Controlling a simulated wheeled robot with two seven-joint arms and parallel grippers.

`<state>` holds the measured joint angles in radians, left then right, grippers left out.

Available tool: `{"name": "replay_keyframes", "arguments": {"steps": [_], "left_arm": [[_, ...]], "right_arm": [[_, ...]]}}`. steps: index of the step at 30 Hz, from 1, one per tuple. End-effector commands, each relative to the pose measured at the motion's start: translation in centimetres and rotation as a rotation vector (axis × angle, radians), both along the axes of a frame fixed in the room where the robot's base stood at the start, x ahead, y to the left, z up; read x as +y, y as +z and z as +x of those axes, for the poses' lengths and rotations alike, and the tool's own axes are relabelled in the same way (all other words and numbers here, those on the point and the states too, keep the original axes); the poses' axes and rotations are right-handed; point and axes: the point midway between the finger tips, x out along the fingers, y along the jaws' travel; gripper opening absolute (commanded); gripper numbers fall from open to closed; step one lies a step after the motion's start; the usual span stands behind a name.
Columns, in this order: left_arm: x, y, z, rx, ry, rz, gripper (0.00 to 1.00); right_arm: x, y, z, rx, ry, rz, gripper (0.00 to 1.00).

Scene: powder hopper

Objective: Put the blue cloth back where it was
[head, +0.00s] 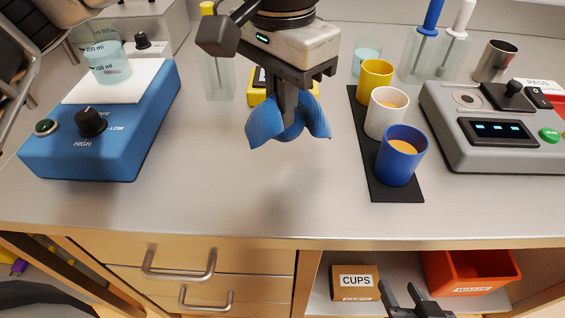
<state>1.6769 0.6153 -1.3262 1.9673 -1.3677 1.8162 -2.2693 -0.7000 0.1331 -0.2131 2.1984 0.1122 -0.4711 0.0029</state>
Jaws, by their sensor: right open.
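The blue cloth (263,124) hangs bunched from my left gripper (288,108), in the air above the steel bench top, with folds drooping on both sides of the fingers. The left gripper is shut on it. Cloth and gripper partly hide a yellow device behind them. My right gripper (401,288) is open at the bottom of the view, below the bench edge in front of the open shelf. I see nothing between its fingers.
A blue stirrer (110,135) with a beaker (107,66) stands left. Right are a black mat (384,188) with yellow, white and blue cups (400,158) and a grey control machine (455,145). A CUPS box (354,282) and orange bin (485,282) sit below. The front middle bench is clear.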

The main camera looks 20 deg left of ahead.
Motion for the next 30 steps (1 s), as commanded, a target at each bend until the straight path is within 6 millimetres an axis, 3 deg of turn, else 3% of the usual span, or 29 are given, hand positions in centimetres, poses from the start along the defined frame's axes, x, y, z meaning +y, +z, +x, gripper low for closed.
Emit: {"name": "replay_keyframes", "arguments": {"steps": [6, 16, 18, 22, 30], "left_arm": [[-0.1, -2.0, -0.1, 0.001, -0.001, 0.0, 0.0], [-0.1, -2.2, -0.1, 0.0, 0.0, 0.0, 0.0], [-0.1, -2.2, -0.1, 0.0, 0.0, 0.0, 0.23], [-0.1, -2.2, -0.1, 0.0, 0.0, 0.0, 0.58], [-0.1, -2.1, -0.1, 0.0, 0.0, 0.0, 0.58]], "right_arm": [[0.0, -0.1, 0.0, -0.001, 0.0, -0.001, 0.43], [0.0, 0.0, 0.1, -0.002, -0.001, -0.001, 0.43], [0.0, 0.0, 0.1, -0.002, -0.001, -0.001, 0.43], [0.0, 0.0, 0.1, -0.003, -0.001, -0.001, 0.43], [0.0, 0.0, 0.1, -0.004, -0.001, 0.0, 0.43]]}}
